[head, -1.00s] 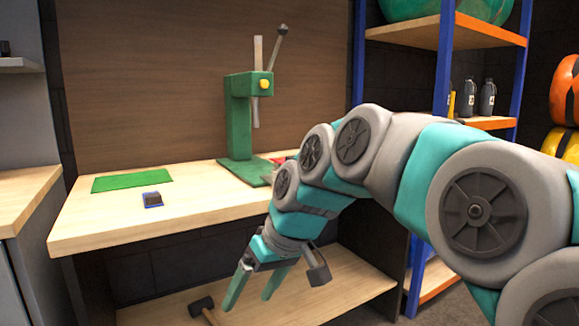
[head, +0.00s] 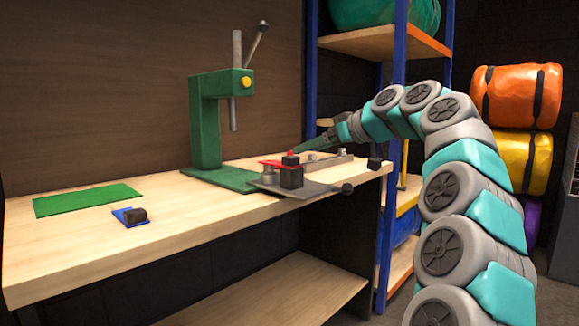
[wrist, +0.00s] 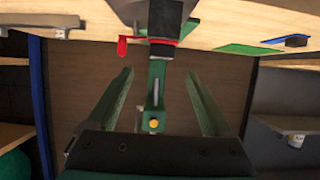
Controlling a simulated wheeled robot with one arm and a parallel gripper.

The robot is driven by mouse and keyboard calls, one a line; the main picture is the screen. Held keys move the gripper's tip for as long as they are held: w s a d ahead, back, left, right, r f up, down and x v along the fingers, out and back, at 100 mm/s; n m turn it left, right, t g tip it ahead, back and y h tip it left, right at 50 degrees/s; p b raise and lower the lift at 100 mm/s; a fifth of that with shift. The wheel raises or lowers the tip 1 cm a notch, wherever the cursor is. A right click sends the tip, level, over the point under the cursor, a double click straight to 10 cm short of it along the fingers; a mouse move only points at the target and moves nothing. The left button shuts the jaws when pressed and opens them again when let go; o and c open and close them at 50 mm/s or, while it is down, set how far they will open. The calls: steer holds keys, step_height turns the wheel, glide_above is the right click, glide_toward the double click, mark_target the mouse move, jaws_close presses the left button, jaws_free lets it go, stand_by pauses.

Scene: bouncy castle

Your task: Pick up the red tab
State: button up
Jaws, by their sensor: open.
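The red tab (head: 291,153) shows as a small upright red bit by a black block (head: 291,177) on the bench. A flat red strip (head: 271,163) runs beside the block; I cannot tell whether they are one piece. The wrist view is upside down and shows the red tab (wrist: 122,46) left of the black block (wrist: 164,18), with the red strip along the block's edge. My gripper (head: 302,149) is above the bench, pointing left past the tab. In the wrist view my gripper (wrist: 160,73) is open and empty, its fingers apart, the tab outside them.
A green press (head: 207,120) stands behind the block. A grey plate (head: 302,188) and a metal bar (head: 325,160) lie close by. A green mat (head: 88,199) and a small blue-based block (head: 131,215) lie at left. A shelf with blue posts (head: 395,80) stands right.

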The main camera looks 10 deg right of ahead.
mark_target(293, 156)
steer(key=x, duration=0.4)
steer(key=f+x, duration=0.1)
steer(key=x, duration=0.2)
steer(key=shift+w+a+f, duration=0.1)
steer(key=shift+a, duration=0.1)
jaws_close()
stand_by(0.5)
steer(key=shift+r, duration=0.2)
